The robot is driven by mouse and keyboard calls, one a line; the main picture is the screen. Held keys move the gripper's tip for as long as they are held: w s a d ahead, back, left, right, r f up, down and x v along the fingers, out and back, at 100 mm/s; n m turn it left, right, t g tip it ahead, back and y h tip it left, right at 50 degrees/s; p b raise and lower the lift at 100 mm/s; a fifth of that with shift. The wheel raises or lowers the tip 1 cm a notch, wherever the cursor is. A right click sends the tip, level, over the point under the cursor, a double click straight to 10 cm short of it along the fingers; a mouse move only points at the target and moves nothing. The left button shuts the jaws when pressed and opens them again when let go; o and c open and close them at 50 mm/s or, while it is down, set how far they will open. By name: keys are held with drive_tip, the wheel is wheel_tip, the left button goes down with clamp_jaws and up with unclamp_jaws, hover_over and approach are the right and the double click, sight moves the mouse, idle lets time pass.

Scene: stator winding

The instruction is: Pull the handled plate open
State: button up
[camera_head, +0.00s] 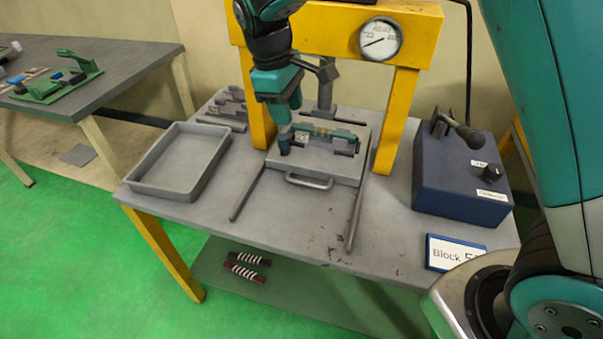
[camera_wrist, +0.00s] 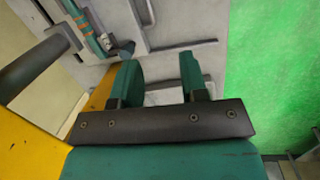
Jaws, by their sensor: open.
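The handled plate (camera_head: 275,158) is a grey slab lying between two rails under the yellow press frame. Its grey bar handle (camera_head: 309,182) sits on the near edge; it also shows at the top of the wrist view (camera_wrist: 146,12). A teal piece with orange bands (camera_head: 325,132) lies in a holder on the plate. My gripper (camera_head: 282,112) is above the plate's left rear part, apart from the handle, up and left of it. In the wrist view its two teal fingers (camera_wrist: 160,78) are spread with nothing between them.
Two rails, left (camera_head: 247,195) and right (camera_head: 355,220), run toward the table's front. An empty grey tray (camera_head: 147,188) stands left. A blue control box (camera_head: 460,185) with a lever and a sign (camera_head: 455,253) are right. Yellow posts (camera_head: 393,125) flank the plate. The table between the rails is clear.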

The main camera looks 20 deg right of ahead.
drive_tip(key=w+a+f+g+h, duration=0.1)
drive_tip(key=w+a+f+h, duration=0.2)
drive_tip(key=w+f, duration=0.45)
drive_tip(key=p, duration=0.4)
approach(302, 181)
drive_tip(key=shift+n, duration=0.4)
drive_tip(key=x, duration=0.8)
drive_tip(key=shift+s+d+f, duration=0.1)
drive_tip(key=shift+s+f, duration=0.05)
drive_tip(key=shift+f, duration=0.1)
clamp_jaws()
